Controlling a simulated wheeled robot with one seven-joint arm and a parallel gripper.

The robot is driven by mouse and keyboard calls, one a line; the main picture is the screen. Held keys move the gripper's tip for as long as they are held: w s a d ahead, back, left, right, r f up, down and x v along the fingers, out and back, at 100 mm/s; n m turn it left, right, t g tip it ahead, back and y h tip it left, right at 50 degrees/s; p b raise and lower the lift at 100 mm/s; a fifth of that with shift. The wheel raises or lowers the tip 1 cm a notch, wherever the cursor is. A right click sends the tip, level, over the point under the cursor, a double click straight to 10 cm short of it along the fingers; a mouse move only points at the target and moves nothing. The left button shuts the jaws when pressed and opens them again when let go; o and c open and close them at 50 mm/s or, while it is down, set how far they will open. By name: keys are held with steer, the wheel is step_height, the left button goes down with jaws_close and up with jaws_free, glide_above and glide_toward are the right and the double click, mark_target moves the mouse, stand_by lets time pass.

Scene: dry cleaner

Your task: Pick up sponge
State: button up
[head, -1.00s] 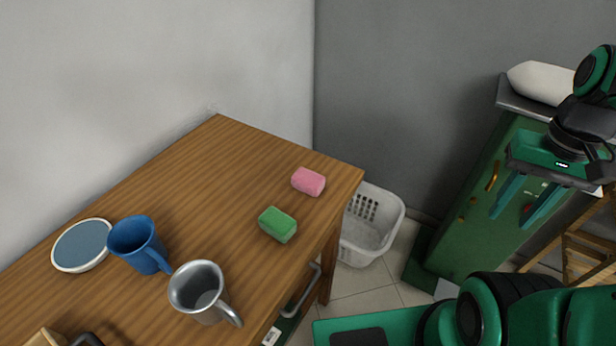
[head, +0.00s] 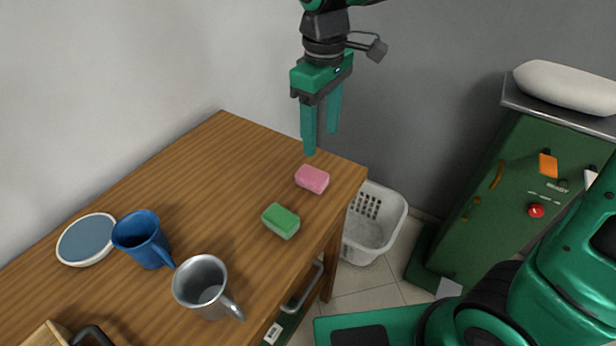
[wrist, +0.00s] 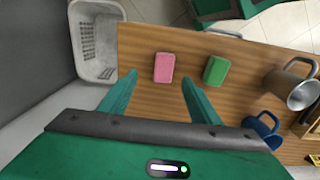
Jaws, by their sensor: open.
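A pink sponge (head: 312,179) lies on the wooden table (head: 215,165) near its far right corner. A green sponge (head: 281,221) lies a little nearer and to the left of it. My gripper (head: 322,143) is open and empty, pointing down above the far right part of the table, just behind the pink sponge. In the wrist view, the pink sponge (wrist: 164,68) shows ahead, between the lines of the two fingers, touching neither. The green sponge (wrist: 215,71) shows to its right, beyond the right finger.
A blue mug (head: 142,240), a metal mug (head: 203,287) and a round blue-grey dish (head: 86,240) stand on the table's left and near part. A white basket (head: 371,225) stands on the floor beside the table. A green cabinet (head: 500,200) stands at right. Walls close the back and left.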

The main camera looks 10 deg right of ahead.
glide_above(315, 174)
step_height(315, 174, down, 5)
steer(key=shift+w, duration=0.1)
steer(key=shift+f, duration=2.95)
steer(key=c, duration=1.1)
